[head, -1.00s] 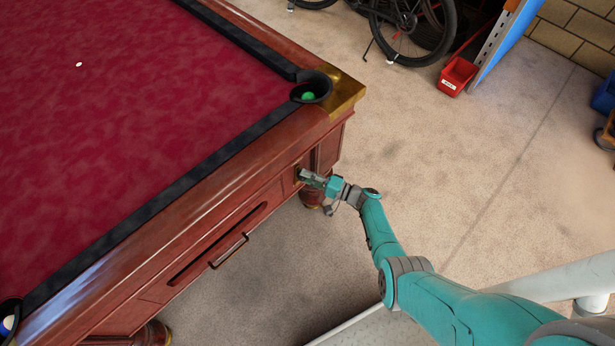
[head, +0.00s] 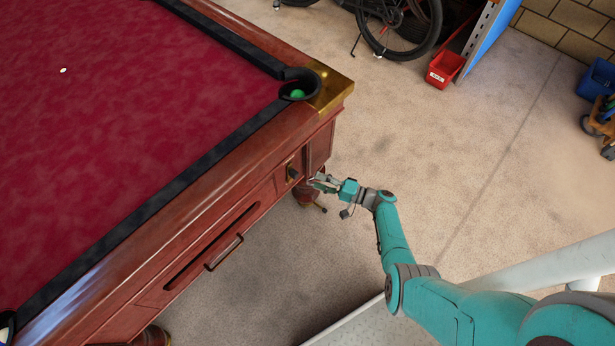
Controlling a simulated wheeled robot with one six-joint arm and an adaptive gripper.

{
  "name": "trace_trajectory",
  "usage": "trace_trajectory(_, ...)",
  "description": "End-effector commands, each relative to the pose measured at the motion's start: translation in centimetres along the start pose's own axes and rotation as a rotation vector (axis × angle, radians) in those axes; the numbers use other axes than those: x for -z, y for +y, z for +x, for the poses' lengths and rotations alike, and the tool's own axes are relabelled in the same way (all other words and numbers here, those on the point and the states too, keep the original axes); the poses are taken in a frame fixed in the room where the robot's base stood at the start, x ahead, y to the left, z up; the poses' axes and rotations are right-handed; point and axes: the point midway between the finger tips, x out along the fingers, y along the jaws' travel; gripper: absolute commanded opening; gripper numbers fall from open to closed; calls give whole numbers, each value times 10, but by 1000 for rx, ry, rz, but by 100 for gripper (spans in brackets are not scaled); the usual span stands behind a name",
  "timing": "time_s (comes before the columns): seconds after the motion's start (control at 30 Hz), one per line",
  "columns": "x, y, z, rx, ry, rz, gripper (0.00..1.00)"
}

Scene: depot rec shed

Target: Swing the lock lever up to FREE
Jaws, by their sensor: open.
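The lock lever (head: 292,173) shows as a small dark piece on a brass plate, set in the wooden side of the pool table (head: 215,178) below the corner pocket. It is too small to tell its exact angle, and no FREE marking can be read. My gripper (head: 313,182) is open and empty. It is just right of the lever and apart from it, close to the table's side near the corner leg.
A handle bar (head: 224,253) sticks out under a long slot in the table's side. A green ball (head: 297,94) sits in the corner pocket. A red bin (head: 445,69) and a bicycle (head: 400,25) stand at the back.

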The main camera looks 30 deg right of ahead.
Motion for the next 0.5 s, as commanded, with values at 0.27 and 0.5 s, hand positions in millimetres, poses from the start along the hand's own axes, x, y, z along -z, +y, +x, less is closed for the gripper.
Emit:
trace_trajectory(0.27,0,0,-37,-1,2,0,52)
trace_trajectory(0.5,0,0,-44,0,0,0,52)
